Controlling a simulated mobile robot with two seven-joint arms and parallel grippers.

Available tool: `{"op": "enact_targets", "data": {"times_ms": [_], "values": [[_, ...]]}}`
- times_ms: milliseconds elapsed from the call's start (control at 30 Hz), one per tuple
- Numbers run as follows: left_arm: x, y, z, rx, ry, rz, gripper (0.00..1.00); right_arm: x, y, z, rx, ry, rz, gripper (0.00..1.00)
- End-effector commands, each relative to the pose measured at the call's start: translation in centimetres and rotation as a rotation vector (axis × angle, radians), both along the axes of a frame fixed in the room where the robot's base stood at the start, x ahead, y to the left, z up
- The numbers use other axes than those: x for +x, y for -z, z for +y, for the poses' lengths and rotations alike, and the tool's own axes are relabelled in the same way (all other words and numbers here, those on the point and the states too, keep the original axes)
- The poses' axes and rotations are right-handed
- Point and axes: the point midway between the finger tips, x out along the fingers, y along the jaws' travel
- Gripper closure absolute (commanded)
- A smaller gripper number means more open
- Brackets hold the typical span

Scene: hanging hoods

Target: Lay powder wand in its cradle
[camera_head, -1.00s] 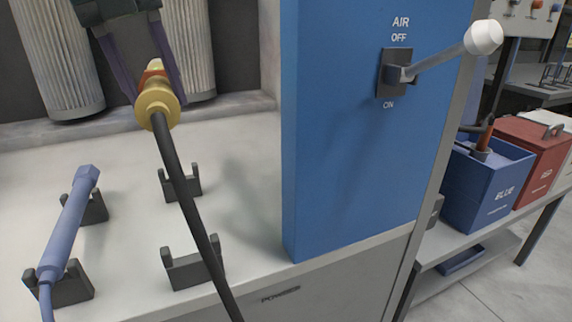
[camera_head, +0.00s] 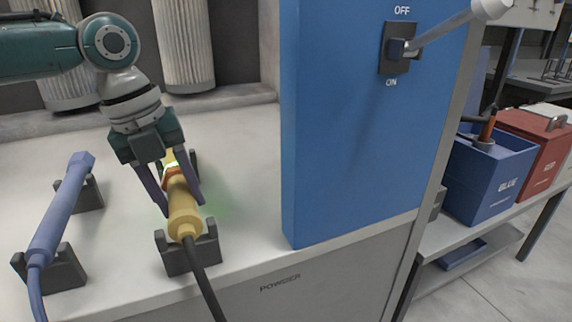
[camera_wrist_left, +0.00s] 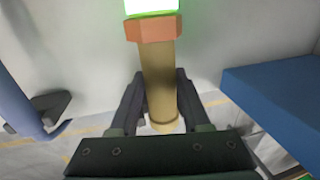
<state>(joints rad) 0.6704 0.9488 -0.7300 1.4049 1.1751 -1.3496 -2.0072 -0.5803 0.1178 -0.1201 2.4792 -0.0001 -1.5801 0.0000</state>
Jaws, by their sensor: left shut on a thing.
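The powder wand (camera_head: 183,212) is yellow with an orange collar and a dark hose at its near end. My left gripper (camera_head: 180,198) comes down from above, shut around the wand's body. The wrist view also shows the wand (camera_wrist_left: 159,75), with a bright green lit part beyond the collar. The wand lies lengthwise over its cradle, whose dark front bracket (camera_head: 190,258) is under the hose end. The rear bracket (camera_head: 193,160) is mostly hidden behind the gripper and wand. I cannot tell whether the wand touches the brackets. My right gripper is not in view.
A blue wand (camera_head: 62,212) lies in its own brackets at the left. A blue panel (camera_head: 350,150) with an air lever (camera_head: 440,35) stands close at the right. White pleated filters (camera_head: 184,45) stand behind. Blue (camera_head: 490,180) and red boxes are on a side bench.

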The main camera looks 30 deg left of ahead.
Motion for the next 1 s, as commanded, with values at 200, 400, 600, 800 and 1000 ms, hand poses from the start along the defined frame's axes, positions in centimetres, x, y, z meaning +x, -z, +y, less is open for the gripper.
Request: {"op": "enact_targets", "data": {"times_ms": [200, 400, 600, 800, 1000], "values": [[-0.2, 0.4, -0.1, -0.001, 0.000, 0.008, 0.51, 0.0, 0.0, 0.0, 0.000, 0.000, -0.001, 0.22], [-0.2, 0.3, -0.1, -0.002, 0.000, 0.008, 0.28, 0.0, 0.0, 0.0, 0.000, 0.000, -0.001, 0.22], [-0.2, 0.3, -0.1, -0.001, 0.000, 0.006, 0.23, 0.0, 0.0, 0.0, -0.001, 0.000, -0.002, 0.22], [-0.1, 0.8, 0.0, -0.001, 0.000, 0.005, 0.23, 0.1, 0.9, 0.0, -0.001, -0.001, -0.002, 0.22], [-0.2, -2.8, 0.4, -0.002, -0.001, 0.001, 0.23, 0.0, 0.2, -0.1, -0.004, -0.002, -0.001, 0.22]]}}
